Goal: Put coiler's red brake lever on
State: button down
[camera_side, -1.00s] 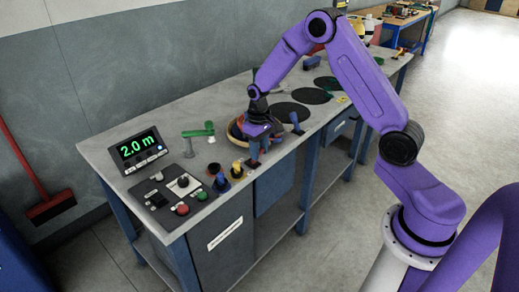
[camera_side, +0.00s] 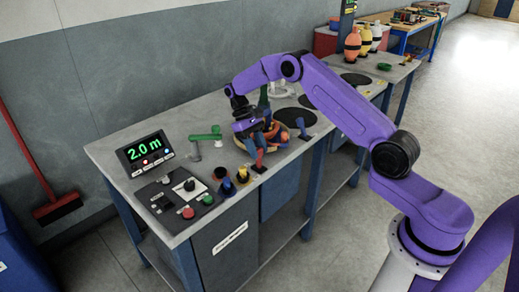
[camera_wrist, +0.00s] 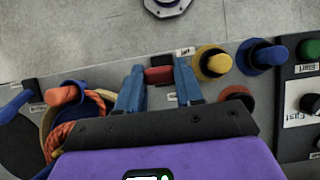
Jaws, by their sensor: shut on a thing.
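The red brake lever (camera_wrist: 158,75) lies between the two blue fingers of my gripper (camera_wrist: 159,84) in the wrist view, and they are shut on it. In the side view the red lever (camera_side: 259,158) stands near the bench's front edge, below my gripper (camera_side: 262,150). The coiler's round basket (camera_side: 284,147) is just behind and to the right of it, partly hidden by my gripper. Orange rope (camera_wrist: 60,135) shows in the basket at lower left in the wrist view. Which setting the lever is in, I cannot tell.
A yellow knob (camera_wrist: 211,62) and a blue knob (camera_wrist: 262,56) stand close to the right of my fingers in the wrist view. A green lever (camera_side: 205,136) is on the bench at left. The display (camera_side: 145,152) reads 2.0 m. A dark disc (camera_side: 296,117) lies beyond the basket.

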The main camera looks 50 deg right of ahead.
jog(key=shift+w+f+g, duration=0.25)
jog(key=shift+w+g, duration=0.1)
jog(key=shift+g, duration=0.05)
jog(key=shift+w, duration=0.1)
jog(key=shift+g, duration=0.3)
jog(key=c, duration=0.7)
grip_release()
jog(key=shift+w+r, duration=0.1)
jog(key=shift+r, duration=0.05)
jog(key=r, duration=0.3)
jog(key=w+r, duration=0.1)
jog(key=r, duration=0.5)
jog(key=shift+w+r, duration=0.15)
jog(key=shift+w, duration=0.1)
